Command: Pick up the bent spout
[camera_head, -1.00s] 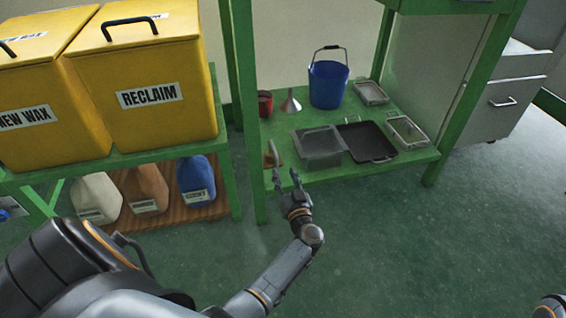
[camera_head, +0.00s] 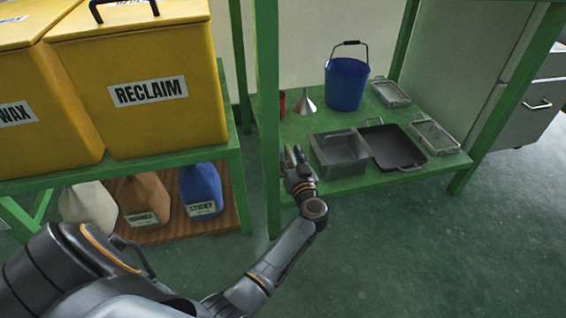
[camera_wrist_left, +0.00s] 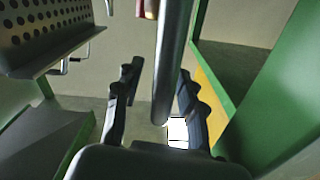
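In the left wrist view a long grey metal tube, seemingly the bent spout (camera_wrist_left: 173,60), runs down between the two dark fingers of my left gripper (camera_wrist_left: 158,76). The fingers are spread, with visible space on the tube's left side; the tube is closer to the right finger. I cannot tell whether that finger touches it. In the head view my left gripper (camera_head: 291,153) reaches over the left front edge of the green lower shelf (camera_head: 358,184), by its front post. The spout is hidden there behind the gripper. My right gripper is not in view.
A metal pan (camera_head: 342,154) stands just right of my gripper, with a black tray (camera_head: 392,147) beyond it. A funnel (camera_head: 305,104) and a blue bucket (camera_head: 347,84) stand behind. The green front post (camera_head: 268,120) is close on the left.

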